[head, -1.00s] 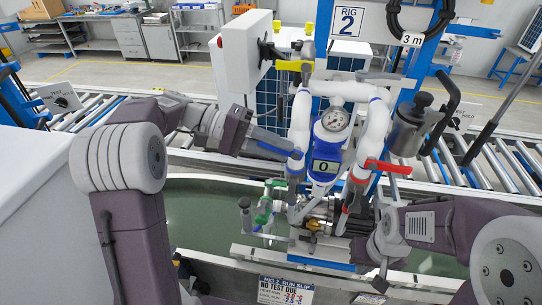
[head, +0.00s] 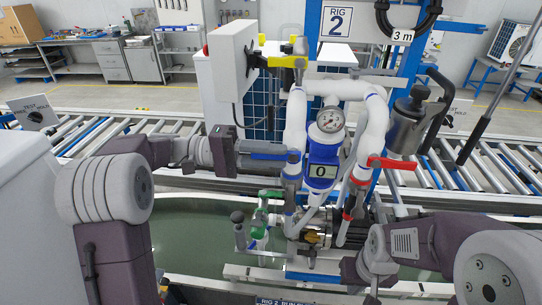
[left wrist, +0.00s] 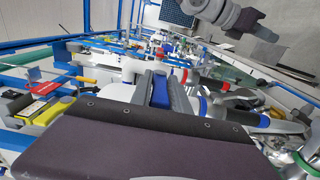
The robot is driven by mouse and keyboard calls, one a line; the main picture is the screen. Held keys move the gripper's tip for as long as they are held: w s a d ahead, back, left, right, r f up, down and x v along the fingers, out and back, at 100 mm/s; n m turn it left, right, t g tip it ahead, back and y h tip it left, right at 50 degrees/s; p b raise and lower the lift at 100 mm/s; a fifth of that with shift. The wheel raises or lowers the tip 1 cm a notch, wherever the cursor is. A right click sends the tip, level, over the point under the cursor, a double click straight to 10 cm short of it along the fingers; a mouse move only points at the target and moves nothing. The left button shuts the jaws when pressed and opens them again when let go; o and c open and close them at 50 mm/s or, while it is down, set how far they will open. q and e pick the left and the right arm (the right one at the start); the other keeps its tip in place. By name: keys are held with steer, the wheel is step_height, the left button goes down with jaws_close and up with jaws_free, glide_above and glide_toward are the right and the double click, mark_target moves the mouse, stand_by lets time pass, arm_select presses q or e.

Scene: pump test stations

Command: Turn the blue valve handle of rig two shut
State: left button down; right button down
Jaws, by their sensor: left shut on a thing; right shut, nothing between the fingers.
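The blue valve handle (head: 262,156) of rig two sits on the left white pipe (head: 295,125), under the "RIG 2" sign (head: 337,21). It points left from the pipe, lying about level across it. My left gripper (head: 272,155) is shut on it from the left. In the left wrist view the blue handle (left wrist: 160,92) lies between the two grey fingers (left wrist: 162,94). The fingers hide part of it in the head view. My right gripper (head: 371,299) is shut and empty, low at the bottom edge of the head view and partly cut off.
A red handle (head: 392,163) is on the right pipe, a yellow one (head: 287,62) at upper left and a green one (head: 263,216) low down. A gauge (head: 330,119) sits above a blue meter (head: 322,168) reading 0. A grey canister (head: 408,122) stands at right.

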arm_select(q)
steer(key=c, duration=1.2)
jaws_free()
steer(key=shift+c, duration=0.2)
steer(key=shift+d, duration=0.2)
arm_select(e)
steer(key=shift+d, duration=0.15)
